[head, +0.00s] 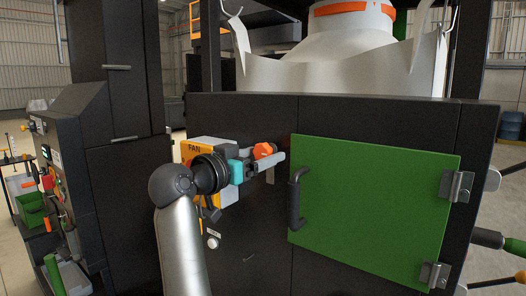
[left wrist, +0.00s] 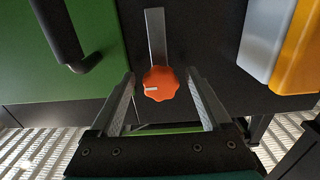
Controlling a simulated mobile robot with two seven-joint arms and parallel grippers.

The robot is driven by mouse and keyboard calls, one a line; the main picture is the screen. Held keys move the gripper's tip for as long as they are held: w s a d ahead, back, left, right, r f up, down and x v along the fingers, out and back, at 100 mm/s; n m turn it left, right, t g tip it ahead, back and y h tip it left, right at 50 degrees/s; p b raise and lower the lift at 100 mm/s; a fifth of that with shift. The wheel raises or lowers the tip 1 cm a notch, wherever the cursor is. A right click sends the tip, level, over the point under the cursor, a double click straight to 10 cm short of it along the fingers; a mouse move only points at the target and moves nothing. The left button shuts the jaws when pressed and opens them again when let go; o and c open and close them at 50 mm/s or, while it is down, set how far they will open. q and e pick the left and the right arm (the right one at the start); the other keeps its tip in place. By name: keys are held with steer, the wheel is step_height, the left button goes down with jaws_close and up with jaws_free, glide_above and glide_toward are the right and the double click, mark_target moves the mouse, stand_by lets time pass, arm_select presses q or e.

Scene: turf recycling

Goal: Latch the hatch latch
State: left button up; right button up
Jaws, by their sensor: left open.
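The green hatch (head: 370,205) sits closed-looking in the dark panel, with a black handle (head: 296,198) on its left side and hinges on its right. The latch has an orange lobed knob (left wrist: 160,84) and a flat grey bar (left wrist: 155,36). The bar points down in the head view, beside the hatch and not across its edge. In the head view the knob (head: 264,150) is partly hidden by my left gripper (head: 262,161). My left gripper is open, its fingers on either side of the knob with gaps visible in the left wrist view (left wrist: 162,88). My right gripper is not seen.
An orange and grey FAN box (head: 196,149) is on the panel close to my left wrist. A small round button (head: 212,242) is below it. A white bulk bag (head: 340,70) stands above the panel. A control console (head: 80,130) is at the left.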

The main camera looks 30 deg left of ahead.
arm_select(q)
steer(key=shift+w+d, duration=0.1)
steer(key=shift+w, duration=0.45)
jaws_close()
stand_by(0.4)
stand_by(0.3)
